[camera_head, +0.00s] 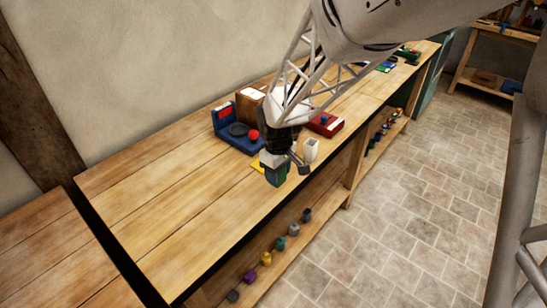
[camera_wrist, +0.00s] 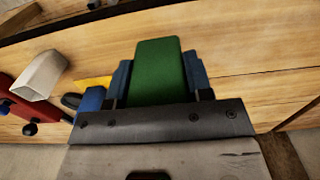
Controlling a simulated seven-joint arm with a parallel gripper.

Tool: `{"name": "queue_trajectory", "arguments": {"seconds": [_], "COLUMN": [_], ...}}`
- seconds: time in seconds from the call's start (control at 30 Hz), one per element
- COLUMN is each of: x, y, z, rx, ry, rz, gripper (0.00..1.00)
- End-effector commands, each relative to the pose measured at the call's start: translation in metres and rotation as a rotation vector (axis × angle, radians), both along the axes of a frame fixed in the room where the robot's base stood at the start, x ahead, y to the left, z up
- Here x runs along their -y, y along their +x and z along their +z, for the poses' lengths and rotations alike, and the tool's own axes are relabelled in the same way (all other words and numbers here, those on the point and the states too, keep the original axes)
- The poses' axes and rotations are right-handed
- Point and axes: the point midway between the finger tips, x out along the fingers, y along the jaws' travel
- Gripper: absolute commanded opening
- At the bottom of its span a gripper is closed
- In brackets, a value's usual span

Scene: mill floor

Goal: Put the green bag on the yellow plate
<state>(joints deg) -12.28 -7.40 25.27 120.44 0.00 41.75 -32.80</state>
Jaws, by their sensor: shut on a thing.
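My gripper (camera_head: 276,171) is shut on the green bag (camera_wrist: 158,68) and holds it near the front edge of the workbench. In the wrist view the bag sits between the two blue-grey fingers of my gripper (camera_wrist: 158,82). In the head view only a little of the green bag (camera_head: 283,178) shows below the jaws. The yellow plate (camera_head: 257,166) is mostly hidden behind my gripper, with a yellow corner showing to its left. A yellow piece of the plate (camera_wrist: 95,82) also shows in the wrist view, left of the bag.
The bench's left part (camera_head: 160,200) is clear. Several small coloured items stand on the lower shelf.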

Motion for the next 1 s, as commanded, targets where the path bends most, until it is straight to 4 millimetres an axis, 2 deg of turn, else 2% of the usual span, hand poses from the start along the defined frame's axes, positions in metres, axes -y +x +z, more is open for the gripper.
{"name": "queue_trajectory", "arguments": {"seconds": [0.2,0.6,0.77,1.0], "x": [0.004,0.004,0.003,-0.003], "y": [-0.014,-0.013,-0.005,0.021], "z": [-0.004,-0.004,-0.005,-0.008], "rx": [0.001,0.001,0.001,0.0], "ry": [0.0,0.0,0.0,0.0], "rz": [-0.001,-0.001,-0.001,-0.001], "gripper": [0.17,0.17,0.17,0.17]}}
